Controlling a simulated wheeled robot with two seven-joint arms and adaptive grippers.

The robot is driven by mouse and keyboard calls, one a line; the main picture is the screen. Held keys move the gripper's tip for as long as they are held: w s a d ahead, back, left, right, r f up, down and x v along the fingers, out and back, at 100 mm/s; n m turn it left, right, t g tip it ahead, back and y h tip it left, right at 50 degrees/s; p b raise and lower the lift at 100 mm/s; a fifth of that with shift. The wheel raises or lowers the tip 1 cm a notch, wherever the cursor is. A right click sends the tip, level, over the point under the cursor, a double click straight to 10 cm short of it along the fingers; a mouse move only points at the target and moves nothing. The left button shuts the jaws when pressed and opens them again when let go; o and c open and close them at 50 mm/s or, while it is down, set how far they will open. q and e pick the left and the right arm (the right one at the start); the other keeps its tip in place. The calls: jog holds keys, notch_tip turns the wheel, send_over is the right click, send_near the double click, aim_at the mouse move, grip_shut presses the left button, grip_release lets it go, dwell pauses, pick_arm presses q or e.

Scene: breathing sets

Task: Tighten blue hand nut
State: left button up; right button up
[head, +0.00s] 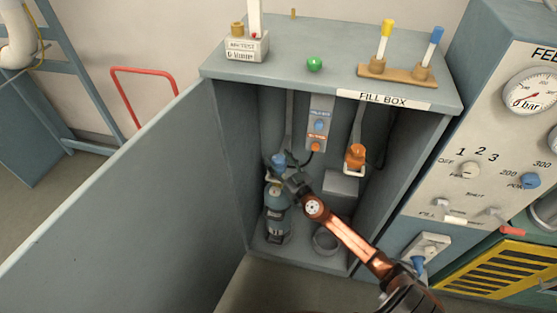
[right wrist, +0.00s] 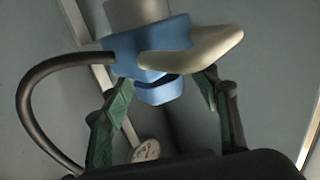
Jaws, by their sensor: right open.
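The blue fitting (head: 279,159) sits at the top of a blue gas cylinder (head: 277,196) inside the open fill box. In the right wrist view it is a blue block with a cream lever (right wrist: 190,55), and a smaller blue knob, seemingly the hand nut (right wrist: 157,92), protrudes from it. My right gripper (head: 288,175) reaches into the box beside the cylinder top. In the right wrist view its two green-padded fingers (right wrist: 166,84) are open on either side of the knob, with a visible gap at the left. Contact at the right cannot be told. My left gripper is out of view.
The box door (head: 120,205) stands wide open at the left. An orange fitting with a white lever (head: 355,155) hangs in the box at the right. A grey round cup (head: 326,241) stands on the box floor. A black hose (right wrist: 32,105) loops beside the left finger.

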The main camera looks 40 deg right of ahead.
jog(key=c, duration=1.2)
jog(key=shift+m+h, duration=0.3)
jog(key=shift+h, duration=0.2)
